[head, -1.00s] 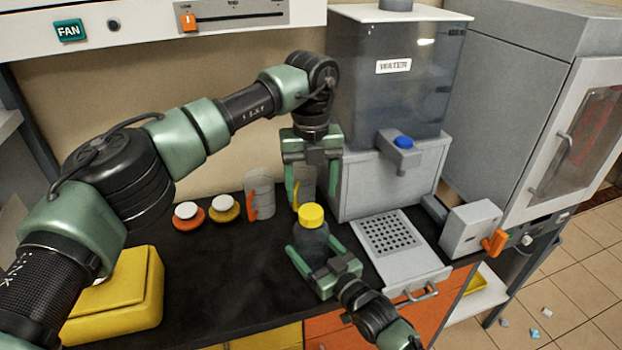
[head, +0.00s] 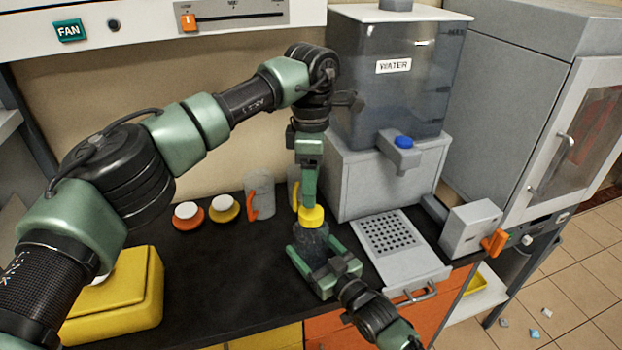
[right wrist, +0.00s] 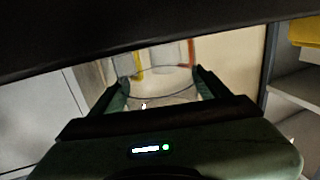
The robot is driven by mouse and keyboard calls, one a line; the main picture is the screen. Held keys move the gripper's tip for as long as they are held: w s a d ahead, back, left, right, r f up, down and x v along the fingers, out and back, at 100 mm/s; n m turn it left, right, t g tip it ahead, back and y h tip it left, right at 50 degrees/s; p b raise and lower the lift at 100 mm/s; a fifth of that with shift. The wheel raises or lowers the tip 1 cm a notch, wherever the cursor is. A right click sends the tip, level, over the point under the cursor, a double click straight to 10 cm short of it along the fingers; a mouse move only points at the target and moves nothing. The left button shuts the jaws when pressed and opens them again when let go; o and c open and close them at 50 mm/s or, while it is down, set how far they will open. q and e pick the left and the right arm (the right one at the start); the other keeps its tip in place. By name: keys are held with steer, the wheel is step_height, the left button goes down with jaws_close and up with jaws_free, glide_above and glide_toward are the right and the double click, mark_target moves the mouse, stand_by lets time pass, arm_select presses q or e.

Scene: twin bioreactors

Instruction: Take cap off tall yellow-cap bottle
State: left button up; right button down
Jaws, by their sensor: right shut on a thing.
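The tall bottle (head: 311,238) is dark and see-through, with a yellow cap (head: 311,217), and stands upright at the counter's front. My right gripper (head: 312,250) is shut on the bottle's body from the front. In the right wrist view, its two fingers (right wrist: 162,92) flank the clear bottle. My left gripper (head: 309,202) points down right over the yellow cap, its fingertips at the cap's top. It is seen edge-on, so one finger hides the other, and I cannot tell whether it is open or touches the cap.
Two mugs, one with an orange handle (head: 260,194), stand behind the bottle. An orange-based jar (head: 188,217) and a yellow-based jar (head: 224,209) stand left of them. The water tank (head: 385,95) and drip tray (head: 425,270) are to the right. A yellow box (head: 125,300) sits front left.

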mark_target(311, 211)
arm_select(q)
step_height(311, 211, down, 8)
steer(key=shift+r, duration=0.2)
jaws_close()
steer(key=n, duration=1.3)
steer(key=shift+r, duration=0.2)
steer(key=shift+r, duration=0.95)
